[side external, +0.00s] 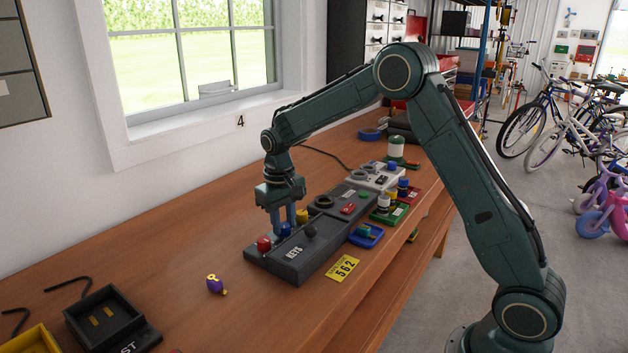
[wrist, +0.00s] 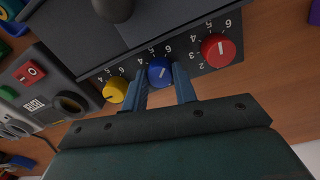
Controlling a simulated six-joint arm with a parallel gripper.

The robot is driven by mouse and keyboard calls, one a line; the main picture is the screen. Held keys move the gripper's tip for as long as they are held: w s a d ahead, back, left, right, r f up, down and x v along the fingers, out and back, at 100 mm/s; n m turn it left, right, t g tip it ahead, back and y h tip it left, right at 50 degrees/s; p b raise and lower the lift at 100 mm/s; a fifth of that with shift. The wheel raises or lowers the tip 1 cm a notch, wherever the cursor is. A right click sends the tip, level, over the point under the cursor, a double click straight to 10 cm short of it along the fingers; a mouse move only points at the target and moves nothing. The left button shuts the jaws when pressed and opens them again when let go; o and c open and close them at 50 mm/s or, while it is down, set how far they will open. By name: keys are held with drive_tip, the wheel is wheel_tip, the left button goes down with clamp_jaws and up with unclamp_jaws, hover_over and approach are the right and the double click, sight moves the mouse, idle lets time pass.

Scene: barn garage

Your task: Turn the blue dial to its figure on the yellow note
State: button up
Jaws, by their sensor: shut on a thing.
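The blue dial (wrist: 160,73) sits on a dark grey control box (side external: 300,258), between a red dial (wrist: 218,50) and a yellow dial (wrist: 115,90). My gripper (wrist: 161,78) points down with its fingers on either side of the blue dial and is shut on it. In the side external view the blue dial (side external: 285,230) is partly hidden by the fingers. Pale figures ring each dial; a light mark shows on the blue dial, but its exact figure is unclear. The yellow note (side external: 343,268) lies in front of the box and reads 562, with small unreadable print at its edge.
A black knob (side external: 309,231) rises from the box beside the dials. More switch boxes (side external: 348,200) and a blue tray (side external: 366,236) stand to the right. Bare bench lies between.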

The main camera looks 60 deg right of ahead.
drive_tip(key=shift+r, duration=0.1)
drive_tip(key=o, duration=1)
drive_tip(key=r, duration=1.3)
drive_tip(key=shift+a+r, duration=0.3)
drive_tip(key=shift+r, duration=0.05)
